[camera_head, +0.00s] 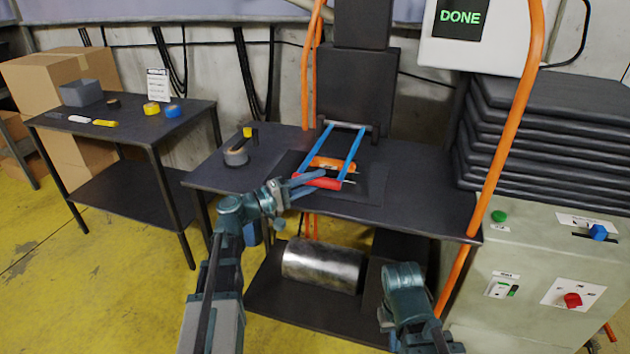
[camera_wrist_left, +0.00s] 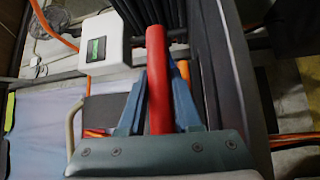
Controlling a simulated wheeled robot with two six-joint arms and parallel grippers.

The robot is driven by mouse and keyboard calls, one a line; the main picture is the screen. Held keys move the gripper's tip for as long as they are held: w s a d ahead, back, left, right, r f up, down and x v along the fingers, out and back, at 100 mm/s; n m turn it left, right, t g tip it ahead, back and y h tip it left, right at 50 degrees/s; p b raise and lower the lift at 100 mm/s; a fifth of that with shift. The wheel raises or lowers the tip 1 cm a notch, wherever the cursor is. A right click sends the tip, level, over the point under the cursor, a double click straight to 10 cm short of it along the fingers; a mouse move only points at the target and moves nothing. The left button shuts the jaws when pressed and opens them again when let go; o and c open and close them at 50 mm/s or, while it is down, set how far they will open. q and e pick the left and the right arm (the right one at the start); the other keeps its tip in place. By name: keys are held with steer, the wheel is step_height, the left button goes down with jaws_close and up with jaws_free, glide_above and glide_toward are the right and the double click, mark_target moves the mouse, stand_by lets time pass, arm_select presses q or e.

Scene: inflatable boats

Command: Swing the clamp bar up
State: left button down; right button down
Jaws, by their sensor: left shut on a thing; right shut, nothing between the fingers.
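The clamp bar is a blue frame (camera_head: 354,151) with two side arms, hinged at the back of the dark work table and slanting toward me. Its red handle (camera_head: 318,180) crosses the near end, and an orange piece (camera_head: 332,163) lies between the arms. My left gripper (camera_head: 312,180) is shut on the red handle. In the left wrist view the red handle (camera_wrist_left: 158,80) stands between the two blue fingers (camera_wrist_left: 157,100). In the head view only links of my right arm show, low and right of centre; I see no fingers there.
The work table (camera_head: 430,185) holds a grey tape roll (camera_head: 236,156) at left. A metal cylinder (camera_head: 322,265) lies on its lower shelf. An orange hose (camera_head: 500,160) hangs on the right before a control cabinet (camera_head: 545,270). A white box (camera_head: 480,45) displays DONE. A side table (camera_head: 130,125) stands left.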

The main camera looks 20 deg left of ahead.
stand_by(0.8)
arm_select(q)
steer(key=w+r+n+g+y+p, duration=0.1)
steer(key=w+r+p, duration=0.3)
steer(key=r+p, duration=0.7)
steer(key=w+r+n+g+y+p, duration=0.1)
steer(key=w+r+n+g+p, duration=0.1)
steer(key=r+p, duration=0.9)
steer(key=w+n+p, duration=0.1)
steer(key=w+p, duration=0.1)
steer(key=p, duration=0.7)
steer(key=shift+w+d+r+y, duration=0.15)
steer(key=shift+w+r+y, duration=0.25)
steer(key=shift+w+r, duration=0.1)
steer(key=shift+w, duration=0.05)
steer(key=c, duration=0.7)
jaws_free()
steer(key=shift+o, duration=0.5)
